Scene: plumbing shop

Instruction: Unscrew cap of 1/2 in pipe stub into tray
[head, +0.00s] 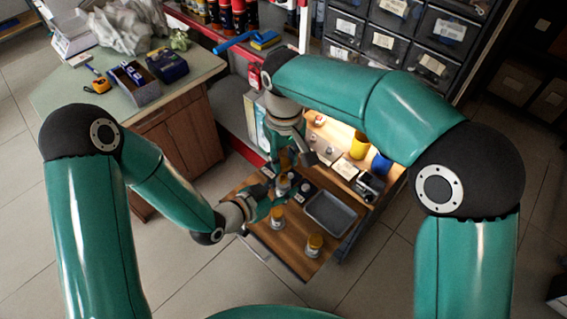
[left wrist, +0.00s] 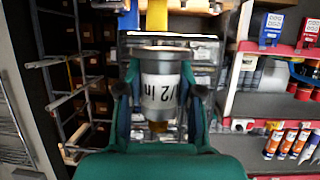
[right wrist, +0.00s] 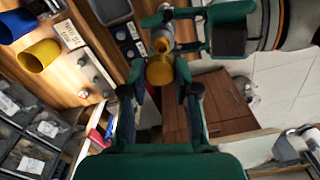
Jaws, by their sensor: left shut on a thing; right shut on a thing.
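The 1/2 in pipe stub (left wrist: 162,92) is a grey metal piece with a white label, held between the fingers of my left gripper (left wrist: 160,95). It also shows in the head view (head: 282,185), above the wooden board. In the right wrist view my right gripper (right wrist: 160,82) is shut on a gold cap (right wrist: 160,69), in line with the stub. Whether its threads are engaged cannot be seen. My left gripper is shut just below the right one in the head view (head: 272,198). The grey tray (head: 345,232) lies to the right, on the board.
Yellow (head: 359,146) and blue (head: 381,164) cups stand behind the tray. A green-topped cabinet (head: 200,62) is at left, drawers (head: 390,42) behind.

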